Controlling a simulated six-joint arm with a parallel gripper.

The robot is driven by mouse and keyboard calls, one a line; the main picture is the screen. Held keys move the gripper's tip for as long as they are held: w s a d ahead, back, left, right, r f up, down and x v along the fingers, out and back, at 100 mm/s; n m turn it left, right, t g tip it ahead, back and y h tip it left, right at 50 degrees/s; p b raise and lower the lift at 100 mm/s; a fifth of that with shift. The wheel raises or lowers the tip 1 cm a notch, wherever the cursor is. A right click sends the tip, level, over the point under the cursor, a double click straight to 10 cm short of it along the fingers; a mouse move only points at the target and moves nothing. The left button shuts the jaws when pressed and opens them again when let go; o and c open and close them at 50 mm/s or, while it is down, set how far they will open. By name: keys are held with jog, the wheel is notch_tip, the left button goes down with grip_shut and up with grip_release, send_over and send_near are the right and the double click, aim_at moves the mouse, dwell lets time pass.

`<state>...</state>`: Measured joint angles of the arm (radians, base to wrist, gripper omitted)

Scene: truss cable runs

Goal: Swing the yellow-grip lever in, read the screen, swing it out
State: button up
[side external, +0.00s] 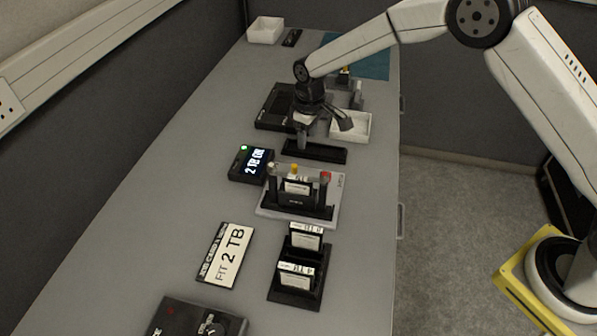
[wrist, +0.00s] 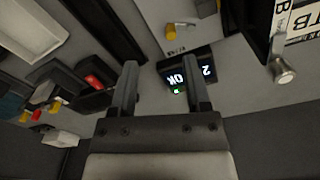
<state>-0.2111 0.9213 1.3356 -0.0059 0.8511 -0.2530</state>
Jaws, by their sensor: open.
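The dock (side external: 333,205) is a light plate with a black cartridge (side external: 296,197) standing upright in it. The lever's yellow grip (side external: 294,168) shows just behind the cartridge; a yellow piece also shows in the wrist view (wrist: 171,31). I cannot tell the lever's exact angle. The small black screen unit (side external: 250,164) left of the dock is lit and appears to read "2 TB OK", with a green light on. It also shows in the wrist view (wrist: 188,75), upside down. My gripper (side external: 325,132) is open and empty, above the table behind the dock, apart from the lever.
A red-tipped post stands at the dock's right. A sign (side external: 228,254) reads "FIT 2 TB". A black rack (side external: 293,290) holds two labelled cartridges in front. An empty black tray (side external: 313,152) and a white bin (side external: 351,127) lie near my gripper. The table's left strip is clear.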

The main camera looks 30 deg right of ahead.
aim_at(294, 165)
jog(key=shift+n, duration=0.4)
jog(key=shift+w+a+f, duration=0.55)
jog(key=shift+a+f, duration=0.1)
jog(key=shift+f, duration=0.1)
jog(key=shift+w+a+f, duration=0.5)
jog(key=shift+a+f, duration=0.1)
jog(key=shift+f, duration=0.1)
jog(key=shift+f, duration=0.1)
jog(key=shift+f, duration=3.75)
grip_shut()
